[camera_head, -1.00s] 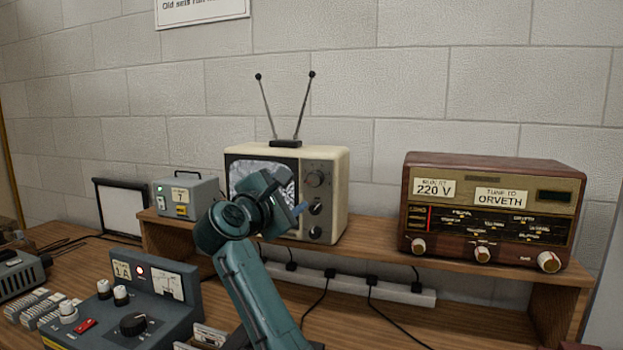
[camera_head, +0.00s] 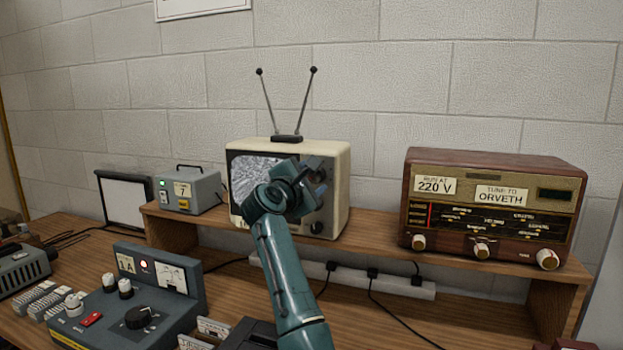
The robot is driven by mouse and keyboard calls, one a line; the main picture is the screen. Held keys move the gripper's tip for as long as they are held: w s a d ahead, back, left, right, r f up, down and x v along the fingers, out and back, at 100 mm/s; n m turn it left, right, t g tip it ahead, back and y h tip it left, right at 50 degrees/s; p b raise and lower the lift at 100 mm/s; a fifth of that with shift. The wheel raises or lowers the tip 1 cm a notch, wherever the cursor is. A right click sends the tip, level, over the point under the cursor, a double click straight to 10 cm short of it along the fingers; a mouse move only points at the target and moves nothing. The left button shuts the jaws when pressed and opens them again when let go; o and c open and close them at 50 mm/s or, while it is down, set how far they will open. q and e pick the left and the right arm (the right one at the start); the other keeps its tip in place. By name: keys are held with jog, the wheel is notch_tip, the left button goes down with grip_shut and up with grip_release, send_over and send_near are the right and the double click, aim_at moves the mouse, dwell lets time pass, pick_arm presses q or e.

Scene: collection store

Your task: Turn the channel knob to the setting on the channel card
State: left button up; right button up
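The cream television (camera_head: 341,185) stands on the wooden shelf with its screen (camera_head: 248,178) showing grey speckle. Its control panel is on the right of the screen. My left gripper (camera_head: 319,178) is in front of the upper part of that panel, where the upper knob sits. The gripper and wrist cover that knob, so its pointer and any contact cannot be made out. The finger opening is not clear. A lower knob (camera_head: 316,228) shows below the wrist. A card reading 7 (camera_head: 182,190) is on the grey box (camera_head: 203,190) left of the television. My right gripper is out of view.
A wooden radio (camera_head: 570,200) with cards stands at the right of the shelf (camera_head: 375,230). A blue-grey control console (camera_head: 170,318) is at the lower left. A power strip (camera_head: 400,286) with cables lies under the shelf. Two antenna rods rise above the television.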

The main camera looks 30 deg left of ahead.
pick_arm(q)
jog(key=c, duration=0.8)
